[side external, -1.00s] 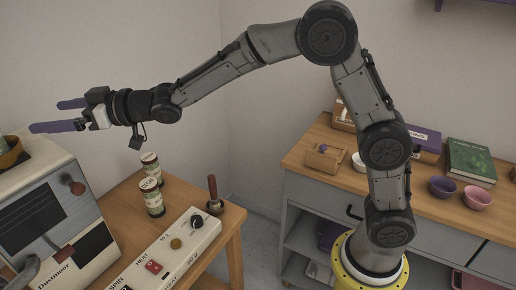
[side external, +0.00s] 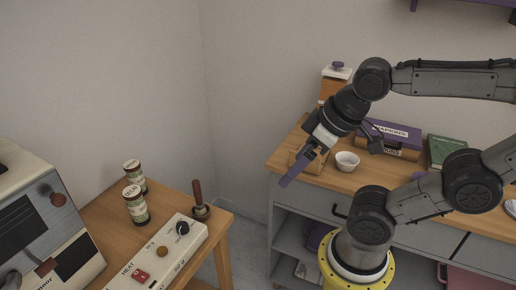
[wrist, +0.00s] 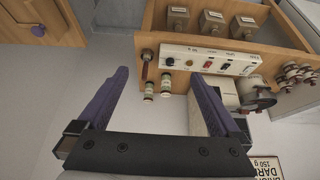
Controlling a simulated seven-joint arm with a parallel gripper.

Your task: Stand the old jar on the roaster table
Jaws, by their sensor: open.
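I cannot tell which is the old jar. In the wrist view they show small and far off, between my finger lines: one jar (wrist: 149,90) and the other (wrist: 166,87). The roaster table (side external: 105,208) is at the left. My gripper (side external: 299,168) has purple fingers, is open and empty, and points down by the counter's left end; it also shows in the wrist view (wrist: 160,76).
On the table are a wooden-handled tool (side external: 200,200), a control panel (side external: 165,255) and the roaster (side external: 50,225). The counter (side external: 345,180) at the right holds a white bowl (side external: 347,163), a napkin box (side external: 392,135), a green book (side external: 447,150) and a purple-knobbed, white-topped container (side external: 337,73).

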